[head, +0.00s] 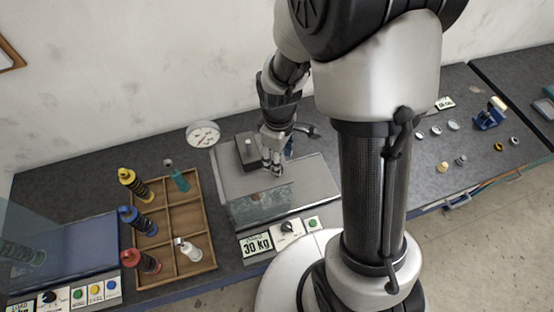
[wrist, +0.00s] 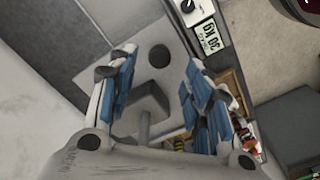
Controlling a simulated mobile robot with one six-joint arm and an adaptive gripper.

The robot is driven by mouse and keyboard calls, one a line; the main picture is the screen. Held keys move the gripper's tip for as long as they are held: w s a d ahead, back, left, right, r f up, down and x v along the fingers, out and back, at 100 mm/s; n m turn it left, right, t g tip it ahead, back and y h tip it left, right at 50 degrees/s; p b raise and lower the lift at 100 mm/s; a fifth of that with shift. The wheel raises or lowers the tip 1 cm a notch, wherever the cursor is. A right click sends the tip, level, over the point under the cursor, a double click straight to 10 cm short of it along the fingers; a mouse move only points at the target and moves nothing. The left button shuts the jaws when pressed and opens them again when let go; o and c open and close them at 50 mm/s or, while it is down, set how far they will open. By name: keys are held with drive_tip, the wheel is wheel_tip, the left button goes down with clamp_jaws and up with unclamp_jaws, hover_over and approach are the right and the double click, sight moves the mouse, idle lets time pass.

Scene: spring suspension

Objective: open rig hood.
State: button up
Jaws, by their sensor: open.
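My gripper (head: 272,167) points down over the grey metal rig plate (head: 318,185) in the middle of the bench. In the wrist view my gripper (wrist: 160,88) has its blue-padded fingers spread wide. A grey T-shaped part (wrist: 143,108) shows between and below the fingers, with no visible contact. A clear, glassy box (head: 262,203) is at the front of the plate, behind the 30 kg display (head: 256,244). At the far left, a transparent panel (head: 22,205) stands at a blue-grey rig with a green spring behind it. I cannot tell which is the rig hood.
A wooden compartment tray (head: 205,225) with several coloured shock absorbers stands left of the plate. A round dial (head: 203,134) is behind it. A dark block (head: 249,151) sits on the plate. Small rings and a blue clamp (head: 489,118) lie on the right bench.

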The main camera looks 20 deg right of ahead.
wheel_tip(320, 180, down, 5)
idle(0.3)
clamp_jaws()
idle(0.5)
